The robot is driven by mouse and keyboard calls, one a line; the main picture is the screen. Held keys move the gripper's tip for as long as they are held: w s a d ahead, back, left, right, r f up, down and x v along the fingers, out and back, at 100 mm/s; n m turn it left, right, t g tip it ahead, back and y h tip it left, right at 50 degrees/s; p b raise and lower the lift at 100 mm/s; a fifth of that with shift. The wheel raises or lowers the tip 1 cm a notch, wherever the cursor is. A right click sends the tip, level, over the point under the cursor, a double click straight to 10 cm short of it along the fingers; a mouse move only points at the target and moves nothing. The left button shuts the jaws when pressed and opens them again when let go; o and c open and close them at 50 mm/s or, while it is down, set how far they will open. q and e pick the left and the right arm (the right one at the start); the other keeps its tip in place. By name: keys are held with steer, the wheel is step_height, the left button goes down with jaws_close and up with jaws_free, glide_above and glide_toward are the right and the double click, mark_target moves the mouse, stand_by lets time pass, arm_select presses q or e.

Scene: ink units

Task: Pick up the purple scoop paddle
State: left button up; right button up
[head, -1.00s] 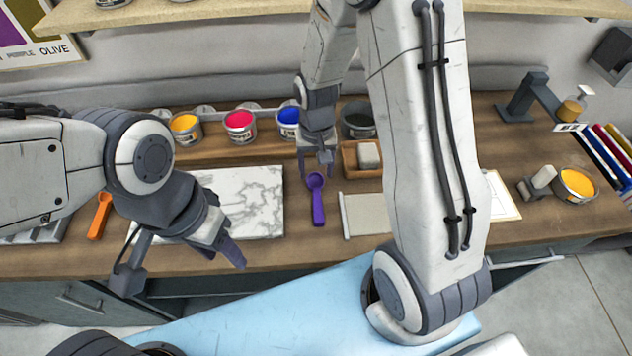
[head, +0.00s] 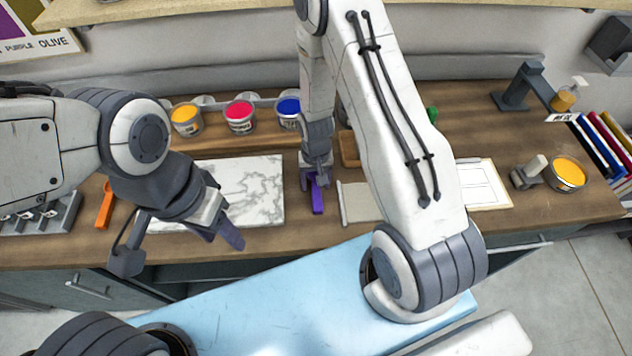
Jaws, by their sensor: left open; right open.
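The purple scoop paddle (head: 317,200) lies on the wooden bench, to the right of the white marble slab. Its handle points toward the bench's front edge. My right gripper (head: 315,183) is pointing down over the paddle's far end, with its open fingers at the scoop and hiding most of it. I cannot tell whether the fingers touch it. My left gripper (head: 222,232) is open and empty above the front edge of the marble slab, well left of the paddle.
The marble slab (head: 255,180) lies left of the paddle, a grey mat (head: 358,203) right of it. An orange tool (head: 105,207) lies far left. Yellow (head: 186,120), red (head: 240,117) and blue (head: 288,112) ink tins stand behind. A small wooden tray (head: 349,150) is partly hidden by my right arm.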

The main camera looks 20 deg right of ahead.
mark_target(316, 184)
jaws_close()
stand_by(0.3)
steer(key=shift+r+p, duration=0.45)
steer(key=shift+r, duration=0.1)
step_height(316, 184, up, 4)
steer(key=p, duration=0.3)
steer(key=shift+f, duration=0.15)
steer(key=s+d+r+p, duration=0.2)
steer(key=s+r+p, duration=0.4)
steer(key=s, duration=0.5)
steer(key=shift+s, duration=0.25)
steer(key=shift+r, duration=0.1)
